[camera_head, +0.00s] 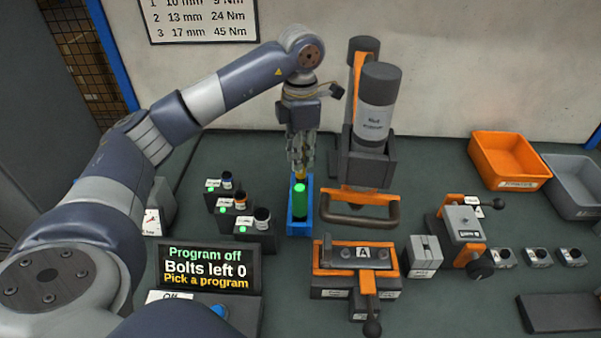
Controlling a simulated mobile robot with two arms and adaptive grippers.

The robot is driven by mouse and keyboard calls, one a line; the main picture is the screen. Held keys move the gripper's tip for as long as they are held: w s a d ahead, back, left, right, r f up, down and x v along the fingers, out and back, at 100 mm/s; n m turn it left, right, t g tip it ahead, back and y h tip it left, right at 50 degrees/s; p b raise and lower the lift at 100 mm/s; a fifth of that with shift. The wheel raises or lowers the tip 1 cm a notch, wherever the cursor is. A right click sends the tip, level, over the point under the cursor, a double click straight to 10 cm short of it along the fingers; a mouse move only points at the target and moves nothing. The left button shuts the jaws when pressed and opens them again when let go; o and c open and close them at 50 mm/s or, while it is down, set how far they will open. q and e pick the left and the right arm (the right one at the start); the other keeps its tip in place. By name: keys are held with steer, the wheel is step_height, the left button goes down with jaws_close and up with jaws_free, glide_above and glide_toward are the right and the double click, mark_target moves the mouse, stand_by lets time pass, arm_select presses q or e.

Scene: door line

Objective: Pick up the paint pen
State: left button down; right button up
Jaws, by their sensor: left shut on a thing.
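The paint pen (300,201) has a green barrel and a yellow upper part. It stands upright at the blue holder (298,222), in the middle of the bench. My left gripper (300,172) comes down from above and is shut on the top of the pen, its fingers around the yellow part. The lower end of the pen is at the holder; I cannot tell whether it still touches the bottom. My right gripper does not show.
A nut runner (377,105) in an orange and grey stand is close on the right. Small sockets (240,199) on dark blocks stand left. A display (210,268) reads "Bolts left 0". A clamp fixture marked A (330,256) is in front. Orange (509,160) and grey bins are at right.

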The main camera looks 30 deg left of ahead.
arm_select(q)
step_height(320, 180, up, 9)
steer(key=shift+r+p, duration=0.2)
steer(key=shift+p, duration=0.4)
